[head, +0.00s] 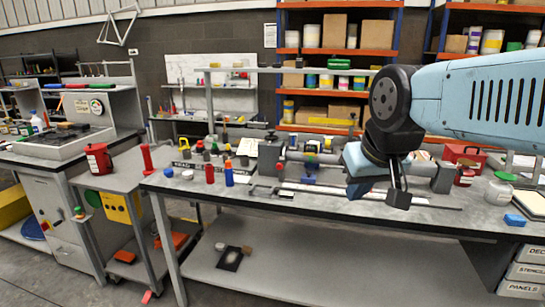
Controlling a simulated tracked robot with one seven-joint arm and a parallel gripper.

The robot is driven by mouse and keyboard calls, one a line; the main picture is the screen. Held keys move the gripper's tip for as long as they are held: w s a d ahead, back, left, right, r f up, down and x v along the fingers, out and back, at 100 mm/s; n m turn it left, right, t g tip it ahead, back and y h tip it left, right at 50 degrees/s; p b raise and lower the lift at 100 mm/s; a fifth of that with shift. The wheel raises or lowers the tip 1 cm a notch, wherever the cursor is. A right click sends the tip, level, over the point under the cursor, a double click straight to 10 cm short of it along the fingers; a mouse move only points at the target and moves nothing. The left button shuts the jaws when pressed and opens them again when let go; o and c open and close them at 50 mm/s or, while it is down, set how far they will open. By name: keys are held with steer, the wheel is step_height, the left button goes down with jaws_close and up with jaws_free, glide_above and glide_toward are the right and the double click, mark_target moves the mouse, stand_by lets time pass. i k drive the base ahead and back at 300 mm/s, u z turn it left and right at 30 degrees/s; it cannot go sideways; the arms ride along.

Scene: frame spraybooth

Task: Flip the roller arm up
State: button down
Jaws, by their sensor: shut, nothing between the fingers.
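My gripper (398,198) hangs from the light blue arm at the right of the picture, pointing down over the grey workbench (330,202). Its dark fingers are together with nothing held. Behind it on the bench is a long grey fixture with an end block (270,155) at the left and another block (442,178) at the right. Rods (340,188) run along the bench in front of the fixture. I cannot tell which piece is the roller arm; my arm and gripper hide part of the fixture.
A red bottle (210,173) and a blue bottle (229,173) stand left of the fixture. A red toolbox (464,155), a clear jar (498,192) and a blue block (515,220) are at the right. The bench's front strip is mostly clear.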

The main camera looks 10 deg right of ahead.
mark_target(312, 145)
steer(key=u, duration=1.3)
steer(key=k, duration=1.2)
steer(key=z, duration=1.5)
steer(key=i, duration=1)
steer(key=u, duration=0.05)
